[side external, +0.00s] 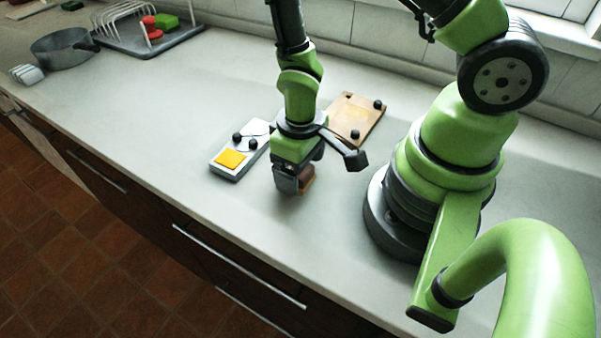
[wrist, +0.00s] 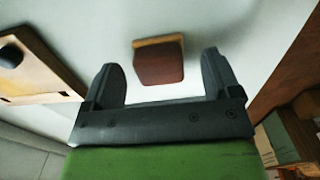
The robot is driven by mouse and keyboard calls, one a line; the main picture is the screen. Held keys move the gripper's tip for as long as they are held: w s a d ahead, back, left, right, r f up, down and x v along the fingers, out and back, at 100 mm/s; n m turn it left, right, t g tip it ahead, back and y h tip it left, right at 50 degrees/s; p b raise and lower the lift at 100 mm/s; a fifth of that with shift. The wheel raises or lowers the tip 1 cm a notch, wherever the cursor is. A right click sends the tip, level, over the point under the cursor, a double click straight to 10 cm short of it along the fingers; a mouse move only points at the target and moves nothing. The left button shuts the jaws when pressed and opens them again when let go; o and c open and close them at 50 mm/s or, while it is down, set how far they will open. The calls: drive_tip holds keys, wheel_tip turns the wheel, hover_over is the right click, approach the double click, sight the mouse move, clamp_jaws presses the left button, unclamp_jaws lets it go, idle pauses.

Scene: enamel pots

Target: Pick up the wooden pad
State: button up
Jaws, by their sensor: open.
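The wooden pad (wrist: 160,67) is a small block with a reddish-brown face and a tan wood edge. In the wrist view it lies on the pale counter, ahead of and between my two fingertips, with a gap on each side. In the side external view the pad (side external: 308,183) is partly hidden behind my gripper (side external: 288,186), which points down close to it. My gripper (wrist: 160,62) is open, and nothing is held in it.
A wooden board (side external: 352,120) with black knobs lies behind my gripper. A white board (side external: 238,152) with a yellow square and black knobs lies to the left. A grey pot (side external: 62,50) and rack tray (side external: 150,42) stand far left. The front counter is clear.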

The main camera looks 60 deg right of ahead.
drive_tip(key=shift+f, duration=0.75)
drive_tip(key=c, duration=1.1)
drive_tip(key=shift+r, duration=0.1)
wheel_tip(320, 180, up, 10)
drive_tip(key=shift+f, duration=0.1)
drive_tip(key=o, duration=0.4)
drive_tip(key=shift+c, duration=1.2)
